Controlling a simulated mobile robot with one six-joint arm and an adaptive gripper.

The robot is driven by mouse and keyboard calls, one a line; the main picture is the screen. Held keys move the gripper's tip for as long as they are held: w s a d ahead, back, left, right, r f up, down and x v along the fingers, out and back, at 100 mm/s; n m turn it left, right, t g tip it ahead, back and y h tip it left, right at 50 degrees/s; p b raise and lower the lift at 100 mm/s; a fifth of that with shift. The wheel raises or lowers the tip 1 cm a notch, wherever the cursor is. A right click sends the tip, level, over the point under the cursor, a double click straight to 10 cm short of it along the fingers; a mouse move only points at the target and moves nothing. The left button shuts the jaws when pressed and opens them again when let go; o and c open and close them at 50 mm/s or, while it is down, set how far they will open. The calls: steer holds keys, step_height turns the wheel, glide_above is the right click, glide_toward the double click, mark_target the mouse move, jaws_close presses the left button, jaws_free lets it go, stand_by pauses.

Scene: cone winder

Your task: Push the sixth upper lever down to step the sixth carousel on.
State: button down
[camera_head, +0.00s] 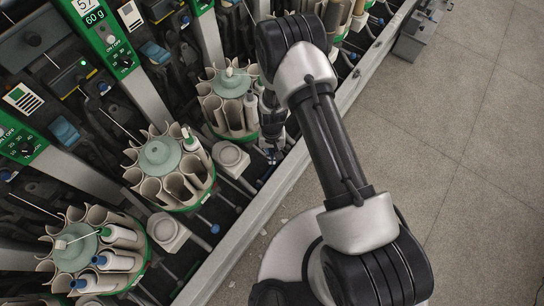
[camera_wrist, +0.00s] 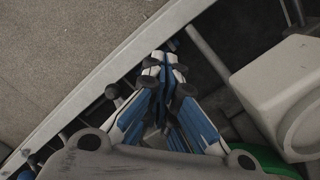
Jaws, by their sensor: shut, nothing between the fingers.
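My gripper (camera_head: 272,150) is shut and empty, pointing down at the front edge of the winder beside a green-based carousel (camera_head: 232,98). Other levers stick out along the front rail, one with a blue tip (camera_head: 214,228) in the head view. Which lever is the sixth cannot be told from these frames. My arm hides part of the row near the gripper.
Two more carousels, one in the middle (camera_head: 165,170) and one at lower left (camera_head: 90,255), hold bobbins. A pale round-topped block (camera_head: 230,157) stands close to my gripper. The machine's long front rail (camera_head: 240,235) borders clear floor (camera_head: 480,160) at the right.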

steer(key=w, duration=0.1)
steer(key=w+r+b, duration=0.1)
steer(key=w, duration=0.1)
steer(key=shift+w+r, duration=0.15)
step_height(320, 180, up, 8)
steer(key=shift+w+d, duration=0.15)
steer(key=shift+w, duration=0.1)
stand_by(0.3)
steer(key=s+d+p, duration=0.1)
steer(key=s+d, duration=0.8)
steer(key=d, duration=0.2)
steer(key=shift+d+f, duration=0.2)
steer(key=shift+f, duration=0.1)
steer(key=shift+s, duration=0.1)
stand_by(0.4)
